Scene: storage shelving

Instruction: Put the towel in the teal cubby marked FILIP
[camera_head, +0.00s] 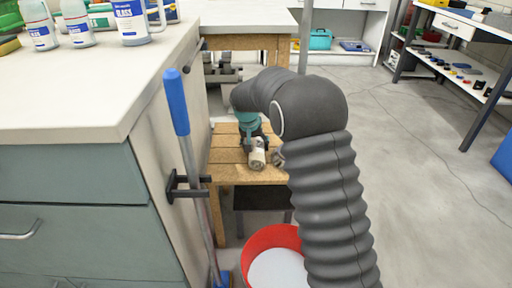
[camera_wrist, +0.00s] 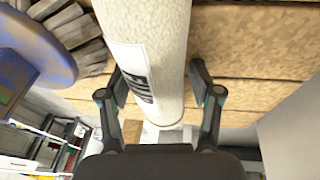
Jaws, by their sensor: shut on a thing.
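The towel is a cream roll (camera_wrist: 165,30) running up the middle of the wrist view, with a white label bearing dark letters that I cannot read fully. My gripper (camera_wrist: 163,88) has one finger on each side of the roll and is shut on it. In the head view the towel (camera_head: 257,156) shows as a small pale roll at the wooden stand, below the end of my arm. I cannot tell whether it still touches the wood. My gripper (camera_head: 252,141) is partly hidden there. No teal cubby marked FILIP shows in either view.
A low wooden stand (camera_head: 228,157) is beside the grey-green cabinet (camera_head: 70,190). A blue-handled mop (camera_head: 177,100) leans on the cabinet's side. A red bucket (camera_head: 262,240) is on the floor in front. White bottles (camera_head: 131,22) stand on the worktop. The floor at right is clear.

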